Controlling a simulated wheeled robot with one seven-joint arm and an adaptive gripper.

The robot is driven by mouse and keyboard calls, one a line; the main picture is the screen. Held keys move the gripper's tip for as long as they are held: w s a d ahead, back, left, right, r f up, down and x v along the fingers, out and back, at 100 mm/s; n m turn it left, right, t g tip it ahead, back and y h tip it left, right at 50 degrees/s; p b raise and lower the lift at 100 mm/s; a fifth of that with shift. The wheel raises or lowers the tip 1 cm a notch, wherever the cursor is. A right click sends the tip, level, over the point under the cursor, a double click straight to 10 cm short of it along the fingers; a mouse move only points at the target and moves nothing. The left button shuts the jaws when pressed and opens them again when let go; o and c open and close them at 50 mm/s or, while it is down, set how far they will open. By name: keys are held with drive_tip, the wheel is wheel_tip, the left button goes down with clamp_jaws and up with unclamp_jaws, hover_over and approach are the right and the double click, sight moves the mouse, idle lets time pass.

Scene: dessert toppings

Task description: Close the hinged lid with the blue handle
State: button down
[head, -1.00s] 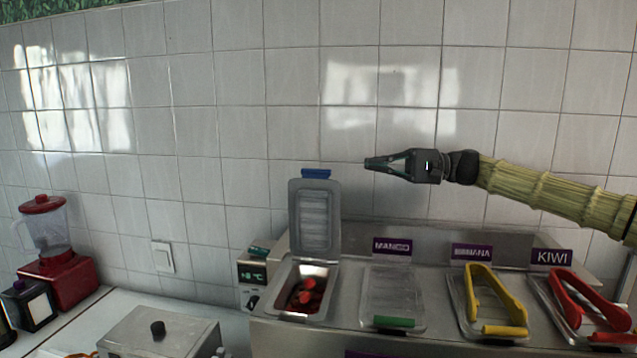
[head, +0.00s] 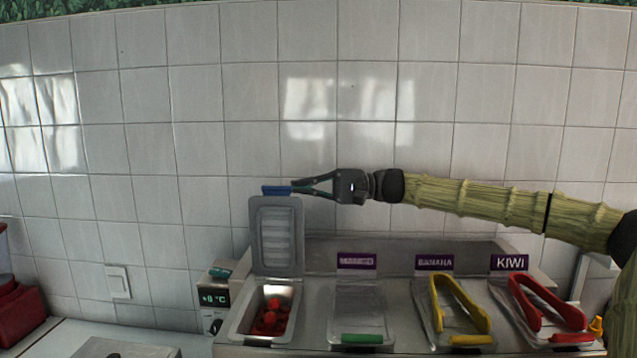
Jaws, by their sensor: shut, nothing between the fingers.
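The hinged lid (head: 277,238) stands upright and open at the back of the leftmost bin (head: 243,318). Its blue handle (head: 276,190) is at the lid's top edge. Red pieces of topping (head: 270,317) lie in the open bin. My gripper (head: 296,188) is shut and empty, pointing left, with its fingertips at the right end of the blue handle. I cannot tell whether the tips touch the handle or are in front of or behind it.
To the right are closed lids with a green handle (head: 362,339), a yellow handle (head: 471,340) and a red handle (head: 571,338). Yellow tongs (head: 437,300) and red tongs (head: 519,302) lie on two of them. Purple name signs stand behind. A tiled wall (head: 190,120) is at the back.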

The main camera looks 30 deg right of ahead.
sight(287, 190)
drive_tip(key=a+p, duration=0.1)
drive_tip(key=s+a, duration=0.1)
drive_tip(key=a+p, duration=0.1)
drive_tip(key=a, duration=0.1)
drive_tip(key=shift+s+r+p, duration=0.15)
drive_tip(key=shift+r+p, duration=0.15)
drive_tip(key=shift+r, duration=0.1)
drive_tip(key=shift+s+a+p, duration=0.3)
drive_tip(key=shift+s+a, duration=0.05)
drive_tip(key=shift+s, duration=0.05)
drive_tip(key=shift+a+f+b, duration=0.15)
drive_tip(key=shift+a+b, duration=0.05)
drive_tip(key=shift+b, duration=0.35)
drive_tip(key=shift+s, duration=0.15)
